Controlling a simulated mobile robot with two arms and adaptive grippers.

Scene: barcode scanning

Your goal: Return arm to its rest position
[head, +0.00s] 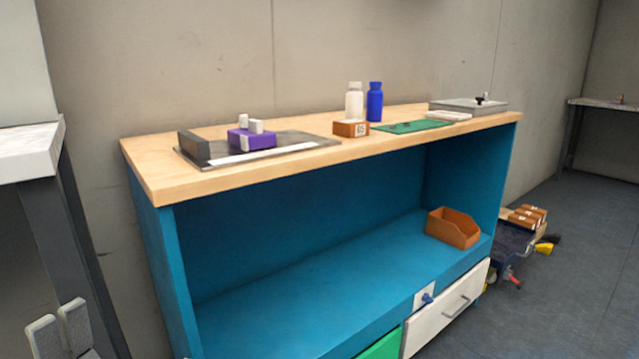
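My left gripper (58,332) is at the bottom left corner, low and in front of the workbench. Its two grey finger pads stand apart with a narrow gap and nothing is seen between them. The picture edge cuts off the rest of it. My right gripper is not in view. On the wooden workbench top (300,165), a purple block (252,140) with small white pieces on it rests on a dark mat (300,139). A dark grey block (194,148) stands at the mat's left end.
A white bottle (354,103), blue bottle (375,103), orange-brown box (351,129) and green mat (413,127) are on the bench. An orange bin (453,229) is on the blue shelf (330,278). A white-topped table (28,152) stands left, near my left gripper.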

